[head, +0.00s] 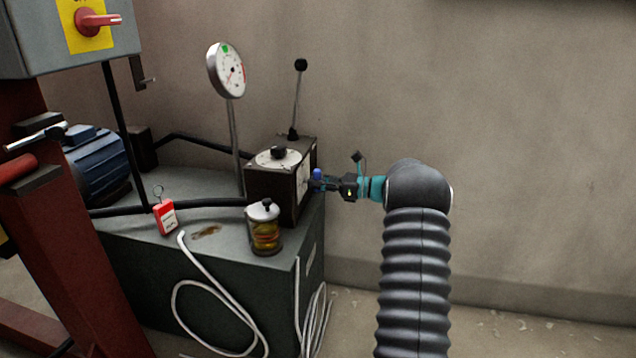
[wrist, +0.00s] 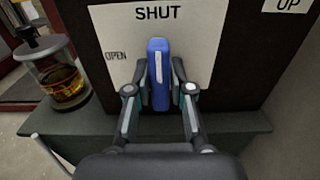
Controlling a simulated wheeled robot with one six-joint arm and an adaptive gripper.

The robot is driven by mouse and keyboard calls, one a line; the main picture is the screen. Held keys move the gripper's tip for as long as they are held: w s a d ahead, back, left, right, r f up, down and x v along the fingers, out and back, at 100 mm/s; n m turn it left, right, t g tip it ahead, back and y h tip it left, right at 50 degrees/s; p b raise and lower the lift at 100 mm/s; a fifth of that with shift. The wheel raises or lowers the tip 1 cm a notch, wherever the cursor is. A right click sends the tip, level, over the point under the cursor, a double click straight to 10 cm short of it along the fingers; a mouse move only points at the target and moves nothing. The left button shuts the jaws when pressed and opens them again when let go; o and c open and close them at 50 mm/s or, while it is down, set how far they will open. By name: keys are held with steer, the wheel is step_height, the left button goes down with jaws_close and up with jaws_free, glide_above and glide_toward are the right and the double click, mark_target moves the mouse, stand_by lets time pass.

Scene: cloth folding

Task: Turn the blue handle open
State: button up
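The blue handle (wrist: 159,76) stands upright on a white plate (wrist: 112,32) in the wrist view. Its top end points at the word SHUT, and the word OPEN is to its left. In the head view the blue handle (head: 318,174) shows small on the right side of a dark box (head: 270,186). My gripper (wrist: 159,82) is open, with one finger on each side of the handle. A narrow gap seems to show on both sides.
A glass jar (head: 264,232) of amber liquid stands beside the box, also in the wrist view (wrist: 62,78). A lever (head: 297,100) and a dial gauge (head: 228,70) rise nearby. A red tag (head: 165,217) and white cable (head: 197,262) lie left. The right is free.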

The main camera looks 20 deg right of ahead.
jaws_close()
